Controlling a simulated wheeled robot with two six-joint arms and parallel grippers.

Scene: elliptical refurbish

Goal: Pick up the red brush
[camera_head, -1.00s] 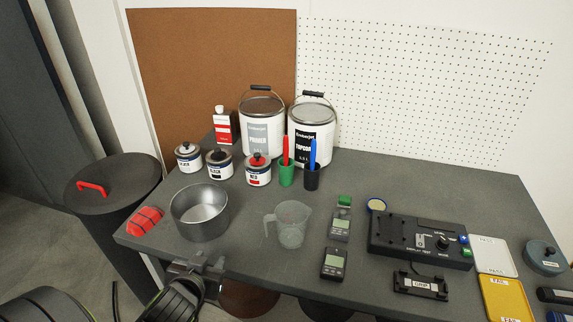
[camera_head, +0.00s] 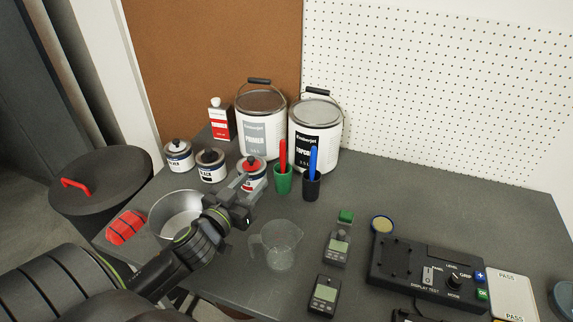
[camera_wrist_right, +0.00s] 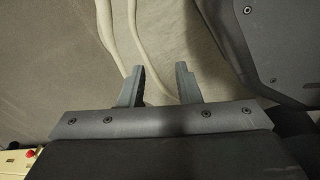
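The red brush (camera_head: 282,154) stands upright in a green cup (camera_head: 283,181), with its red handle sticking up. A blue brush (camera_head: 313,160) stands beside it in a dark cup (camera_head: 311,187). My left gripper (camera_head: 246,186) is left of the green cup and a little nearer to me, apart from the red brush. Its fingers look spread with nothing between them. It partly covers the red-lidded can (camera_head: 252,170) and the metal bowl (camera_head: 170,207). My right gripper (camera_wrist_right: 160,84) shows in the right wrist view, open and empty over the floor.
Two large paint cans (camera_head: 314,135) stand behind the cups. A clear measuring jug (camera_head: 279,246) sits in front of them. Small cans (camera_head: 179,154) stand at the left. Meters (camera_head: 325,294) and a test panel (camera_head: 420,272) lie at the right.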

